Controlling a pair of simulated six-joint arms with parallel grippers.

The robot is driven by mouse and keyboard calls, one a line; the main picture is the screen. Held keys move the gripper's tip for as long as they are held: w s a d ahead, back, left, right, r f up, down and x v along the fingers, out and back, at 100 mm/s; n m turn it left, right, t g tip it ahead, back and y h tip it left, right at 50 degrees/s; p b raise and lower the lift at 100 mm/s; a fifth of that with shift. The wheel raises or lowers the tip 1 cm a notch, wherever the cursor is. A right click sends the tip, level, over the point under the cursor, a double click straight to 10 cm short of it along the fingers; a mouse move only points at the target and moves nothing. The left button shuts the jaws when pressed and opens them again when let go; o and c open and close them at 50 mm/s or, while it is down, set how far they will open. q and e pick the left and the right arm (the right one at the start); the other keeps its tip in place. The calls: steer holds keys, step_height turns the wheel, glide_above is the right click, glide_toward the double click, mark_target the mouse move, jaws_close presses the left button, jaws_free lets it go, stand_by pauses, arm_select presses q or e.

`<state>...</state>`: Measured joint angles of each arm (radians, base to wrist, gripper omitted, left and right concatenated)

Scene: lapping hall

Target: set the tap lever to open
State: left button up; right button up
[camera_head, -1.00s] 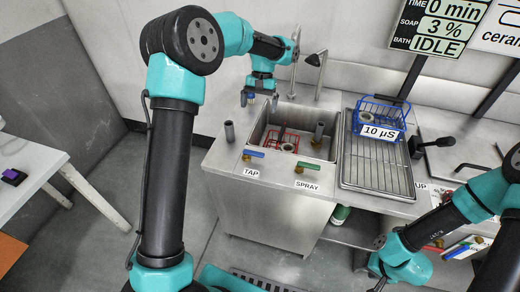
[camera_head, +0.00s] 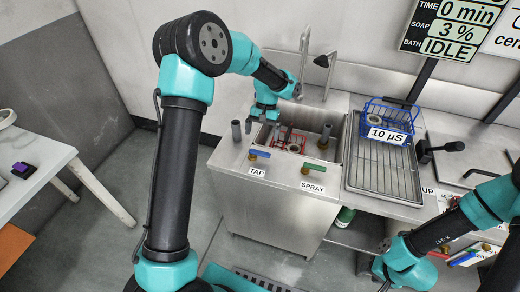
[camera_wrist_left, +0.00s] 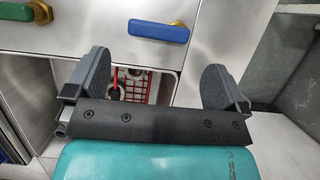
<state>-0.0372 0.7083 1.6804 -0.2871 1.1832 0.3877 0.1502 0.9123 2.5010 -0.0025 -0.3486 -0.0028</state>
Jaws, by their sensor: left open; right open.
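The blue tap lever (camera_head: 260,154) sits on a brass fitting at the sink's front edge, above the TAP label (camera_head: 257,172). Its handle lies roughly sideways along the front edge. It also shows near the top of the left wrist view (camera_wrist_left: 158,30). My left gripper (camera_head: 264,124) is open and empty over the sink's left part, behind the lever and apart from it. In the wrist view its two fingers (camera_wrist_left: 155,82) stand wide apart with the lever beyond them. My right gripper (camera_head: 382,282) is open at the lower right, far from the lever and only partly visible.
The green spray lever (camera_head: 308,168) is close to the right of the tap lever. A red basket (camera_head: 292,141) is in the sink. A blue basket (camera_head: 390,114) rests on the drain rack (camera_head: 382,174) at right.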

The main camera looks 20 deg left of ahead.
mark_target(259, 153)
arm_select(q)
steer(key=x, duration=0.7)
steer(key=shift+s+f, duration=0.1)
steer(key=c, duration=1)
